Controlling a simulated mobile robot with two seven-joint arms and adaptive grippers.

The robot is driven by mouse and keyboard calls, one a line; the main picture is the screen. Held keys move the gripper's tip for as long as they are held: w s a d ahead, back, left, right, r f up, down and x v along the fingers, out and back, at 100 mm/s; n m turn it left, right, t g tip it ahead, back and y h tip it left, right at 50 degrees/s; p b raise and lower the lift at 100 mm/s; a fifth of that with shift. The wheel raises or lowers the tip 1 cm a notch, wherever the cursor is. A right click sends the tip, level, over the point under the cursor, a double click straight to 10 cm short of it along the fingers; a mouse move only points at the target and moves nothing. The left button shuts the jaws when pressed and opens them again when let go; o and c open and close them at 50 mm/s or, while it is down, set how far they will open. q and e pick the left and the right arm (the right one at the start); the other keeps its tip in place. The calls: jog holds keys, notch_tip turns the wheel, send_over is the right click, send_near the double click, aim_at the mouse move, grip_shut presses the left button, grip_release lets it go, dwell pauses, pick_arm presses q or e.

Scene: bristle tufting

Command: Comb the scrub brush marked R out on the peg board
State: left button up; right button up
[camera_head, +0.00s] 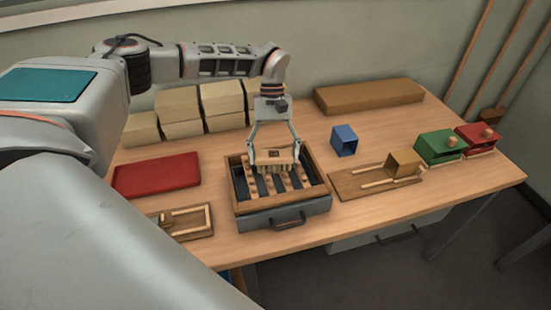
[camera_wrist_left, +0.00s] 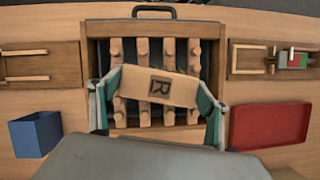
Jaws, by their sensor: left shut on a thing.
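The scrub brush marked R (camera_head: 275,155) is a light wooden block with bristles pointing down. My left gripper (camera_head: 273,152) is shut on its two ends and holds it over the peg board. In the left wrist view the letter R shows on top of the brush (camera_wrist_left: 160,86), and the fingers of my left gripper (camera_wrist_left: 157,100) stand at either end. The peg board (camera_head: 240,190) is a wooden-framed tray with rows of pegs on slats. Pegs also show around the brush in the wrist view. Whether the bristles touch the pegs is unclear. My right gripper is not in view.
A red tray (camera_head: 157,174) and a wooden jig (camera_head: 190,222) lie left. A blue box (camera_head: 344,140), a wooden slide fixture (camera_head: 350,185), and green (camera_head: 438,147) and red (camera_head: 476,138) boxes stand right. Pale blocks (camera_head: 178,104) and a brown slab (camera_head: 368,95) are behind.

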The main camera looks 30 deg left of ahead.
aim_at(277, 165)
pick_arm(q)
jog(key=shift+w+a, duration=1.35)
jog(key=shift+a, duration=0.15)
jog(key=shift+s+d, duration=1.6)
jog(key=shift+d, duration=0.2)
jog(key=shift+s+d, duration=1.05)
jog(key=shift+d, duration=0.15)
jog(key=shift+w+a+r, duration=0.1)
jog(key=shift+w+a, duration=1.2)
jog(key=shift+a, duration=0.2)
jog(key=shift+s+d, duration=1.3)
jog(key=shift+d, duration=0.2)
jog(key=shift+w+a, duration=1.4)
jog(key=shift+a, duration=0.2)
